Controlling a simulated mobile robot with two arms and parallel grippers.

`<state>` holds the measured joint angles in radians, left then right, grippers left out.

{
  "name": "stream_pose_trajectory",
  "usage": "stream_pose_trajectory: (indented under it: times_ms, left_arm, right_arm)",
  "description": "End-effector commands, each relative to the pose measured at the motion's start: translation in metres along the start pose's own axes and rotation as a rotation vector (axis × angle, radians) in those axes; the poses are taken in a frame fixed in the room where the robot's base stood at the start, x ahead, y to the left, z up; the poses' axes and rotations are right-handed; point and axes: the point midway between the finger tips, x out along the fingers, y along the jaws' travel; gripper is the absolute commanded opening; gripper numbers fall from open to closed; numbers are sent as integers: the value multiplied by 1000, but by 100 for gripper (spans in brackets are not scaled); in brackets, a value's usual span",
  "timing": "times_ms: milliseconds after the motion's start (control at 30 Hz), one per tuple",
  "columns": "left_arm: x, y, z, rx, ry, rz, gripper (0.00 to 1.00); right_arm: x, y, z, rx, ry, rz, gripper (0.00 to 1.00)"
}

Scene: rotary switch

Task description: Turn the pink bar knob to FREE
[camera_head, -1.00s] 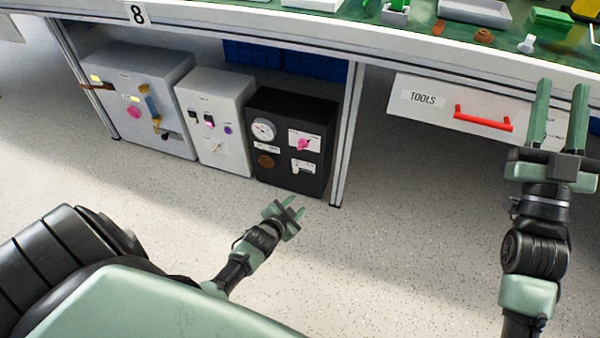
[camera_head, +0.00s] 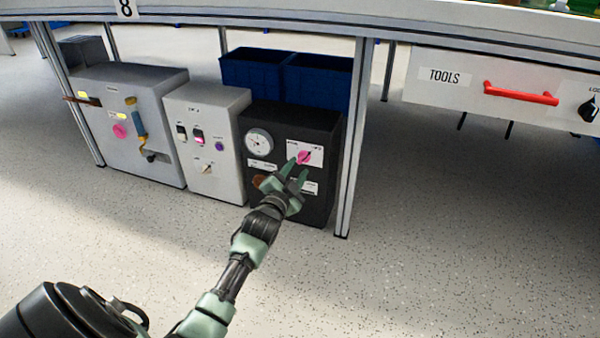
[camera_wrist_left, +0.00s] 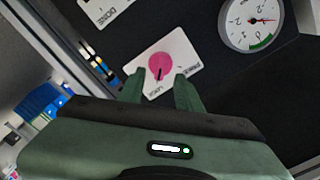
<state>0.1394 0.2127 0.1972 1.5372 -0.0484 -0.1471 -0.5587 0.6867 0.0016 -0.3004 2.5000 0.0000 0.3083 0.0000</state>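The pink bar knob (camera_head: 304,157) sits on a white label plate (camera_head: 318,149) on the front of the black box (camera_head: 268,190). In the left wrist view the knob (camera_wrist_left: 160,67) is a pink disc with a dark pointer line; the plate lettering is too small to read surely. My left gripper (camera_head: 294,168) is in front of the black box, just below the knob in the head view. In the left wrist view its two fingers (camera_wrist_left: 159,84) are apart with nothing between them, pointing toward the knob. Whether a finger touches it cannot be told. My right gripper is out of view.
A round gauge (camera_head: 258,142) is left of the knob. A white box (camera_head: 203,112) and a grey box (camera_head: 101,105) with other controls stand to the left. A table leg (camera_head: 353,140) is close on the right. Floor in front is clear.

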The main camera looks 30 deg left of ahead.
Motion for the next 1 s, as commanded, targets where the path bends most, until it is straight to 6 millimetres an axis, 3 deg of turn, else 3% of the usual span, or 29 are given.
stream_pose_trajectory:
  times_ms: [200,533,567,667,700,1000]
  left_arm:
    - [27,2,2,1,0,-1,35]
    - [32,0,1,1,-2,1,35]
    - [32,0,1,1,-2,1,32]
    - [31,0,1,0,-2,1,4]
    - [31,0,1,0,-2,1,0]
    - [31,0,0,-16,-2,1,0]
  right_arm:
    - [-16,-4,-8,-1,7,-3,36]
    - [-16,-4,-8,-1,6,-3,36]
    - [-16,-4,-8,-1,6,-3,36]
    - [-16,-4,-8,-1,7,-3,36]
    - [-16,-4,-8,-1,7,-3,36]
    - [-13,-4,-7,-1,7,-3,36]
